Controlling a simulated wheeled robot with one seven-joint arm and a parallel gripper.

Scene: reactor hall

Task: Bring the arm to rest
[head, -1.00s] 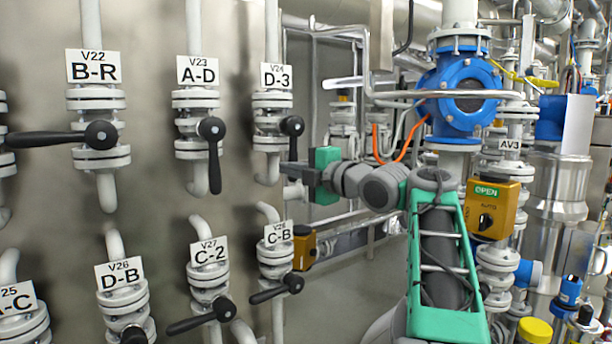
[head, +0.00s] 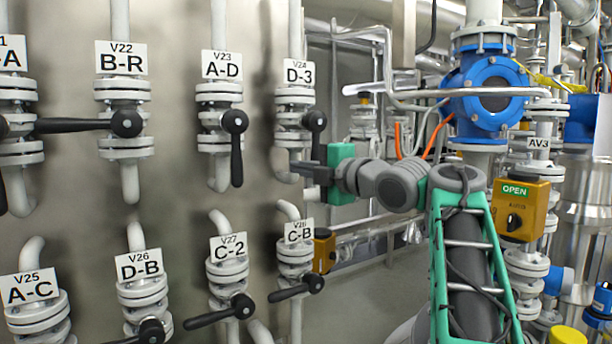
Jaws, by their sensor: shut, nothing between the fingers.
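My arm reaches from the lower right toward the valve panel, with its green forearm at the right and its wrist bent to the left. My gripper (head: 296,169) is at the end of the wrist, left of its green block, with its dark fingers pointing left. It looks shut and empty. In the picture the fingers lie just below the black handle of valve V24 D-3 (head: 315,122), which hangs down. I cannot tell whether they touch it or the pipe behind.
Valves V22 B-R (head: 125,122), V23 A-D (head: 234,122), V25 A-C (head: 35,312), V26 D-B (head: 143,292), V27 C-2 (head: 231,280) and V28 C-B (head: 296,258) line the grey panel. A blue valve (head: 487,102) and an orange OPEN box (head: 520,210) stand at the right. Bare floor shows below my wrist.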

